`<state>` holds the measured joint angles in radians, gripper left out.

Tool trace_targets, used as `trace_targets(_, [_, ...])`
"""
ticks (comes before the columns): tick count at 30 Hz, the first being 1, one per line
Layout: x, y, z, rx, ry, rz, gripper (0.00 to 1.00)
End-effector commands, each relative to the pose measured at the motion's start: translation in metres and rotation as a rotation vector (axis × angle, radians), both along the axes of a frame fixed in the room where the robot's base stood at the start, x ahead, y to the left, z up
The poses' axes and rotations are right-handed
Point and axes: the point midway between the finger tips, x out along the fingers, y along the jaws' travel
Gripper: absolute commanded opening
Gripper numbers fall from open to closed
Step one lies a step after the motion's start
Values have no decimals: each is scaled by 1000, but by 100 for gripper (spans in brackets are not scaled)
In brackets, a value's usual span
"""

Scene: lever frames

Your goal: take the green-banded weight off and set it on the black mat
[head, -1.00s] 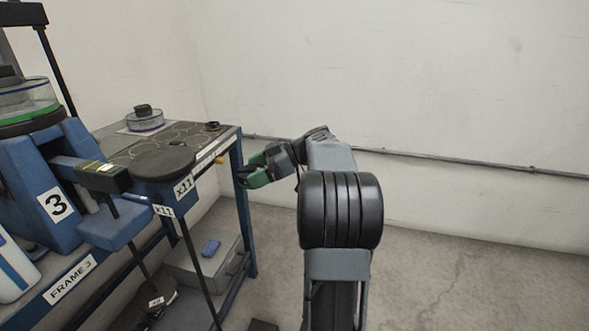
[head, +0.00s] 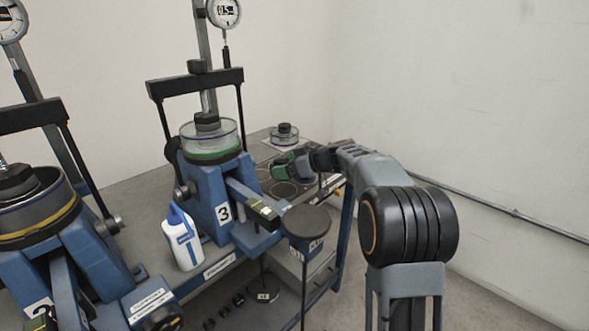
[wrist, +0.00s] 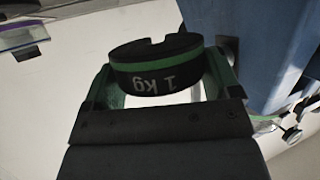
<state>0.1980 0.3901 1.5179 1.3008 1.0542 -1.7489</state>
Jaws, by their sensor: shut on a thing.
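In the wrist view, a black weight (wrist: 158,75) with a green band and the mark "1 kg" sits between the green fingers of my gripper (wrist: 155,90), which is shut on it. In the head view my gripper (head: 283,167) is near the right end of the bench, by the dark mat. The weight cannot be made out clearly there. The black mat (head: 285,190) has pale circle outlines and lies on the bench, partly hidden by my arm. The round hanger plate (head: 307,221) of frame 3 is in front of it, with nothing visible on top.
Frame 3 (head: 208,195) stands left of the mat with its lever reaching forward. A white and blue bottle (head: 182,242) stands beside it. A lidded clear dish (head: 284,134) stands at the back of the bench. Another frame (head: 40,230) is at the far left.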

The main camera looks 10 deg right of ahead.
Motion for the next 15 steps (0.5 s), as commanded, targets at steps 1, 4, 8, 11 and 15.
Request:
trace_targets(1, [2,-1,2,2,-5,-12,36])
trace_targets(4, [4,-2,-2,1,-3,-28,36])
trace_targets(8, [4,-3,-10,2,-2,-31,36])
trace_targets(11, [4,-3,-18,1,-2,-31,36])
trace_targets(15, [4,-3,-29,2,-2,-31,36])
